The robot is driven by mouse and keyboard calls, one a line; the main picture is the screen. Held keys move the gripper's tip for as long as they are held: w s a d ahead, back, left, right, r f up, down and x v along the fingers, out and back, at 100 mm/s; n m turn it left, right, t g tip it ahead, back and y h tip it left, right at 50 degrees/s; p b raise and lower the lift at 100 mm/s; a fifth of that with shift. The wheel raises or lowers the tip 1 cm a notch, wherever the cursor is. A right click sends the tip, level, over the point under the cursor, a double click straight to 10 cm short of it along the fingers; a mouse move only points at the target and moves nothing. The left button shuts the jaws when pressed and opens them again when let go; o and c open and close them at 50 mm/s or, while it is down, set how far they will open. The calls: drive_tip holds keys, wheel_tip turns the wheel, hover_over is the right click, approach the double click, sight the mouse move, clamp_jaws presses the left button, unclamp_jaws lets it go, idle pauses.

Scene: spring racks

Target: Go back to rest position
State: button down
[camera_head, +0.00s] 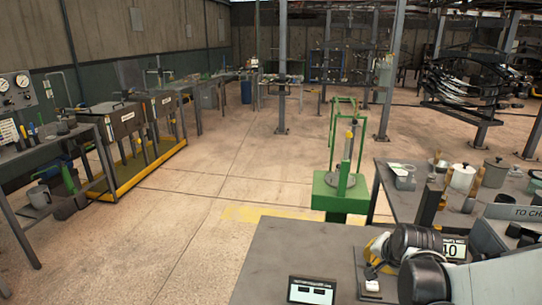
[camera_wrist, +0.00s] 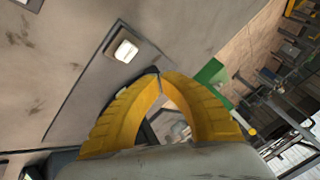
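My gripper (camera_wrist: 159,74) shows in the wrist view with two curved yellow fingers. Their tips meet, and I see nothing held between them. In the head view my dark and grey arm enters at the lower right, and the yellow of my gripper (camera_head: 378,246) shows above the grey table (camera_head: 275,262). A small white switch-like piece on a dark plate (camera_head: 372,286) lies just below it there. The white piece also shows in the wrist view (camera_wrist: 125,50), up and left of the fingertips and apart from them.
A small dark display (camera_head: 312,290) sits at the table's front. A green stand (camera_head: 340,192) is behind the table. A side bench (camera_head: 415,205) with pots is at the right. Benches with bins (camera_head: 128,118) line the left. The floor (camera_head: 190,215) between is clear.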

drive_tip(key=s+a+r+n, duration=0.4)
drive_tip(key=s+a, duration=0.3)
drive_tip(key=s, duration=0.2)
drive_tip(key=s+a+r+n+y, duration=0.1)
drive_tip(key=s+a+r+n, duration=0.4)
drive_tip(key=s, duration=0.4)
drive_tip(key=shift+s+a+n, duration=0.25)
drive_tip(key=shift+a+n, duration=0.35)
drive_tip(key=shift+a, duration=0.55)
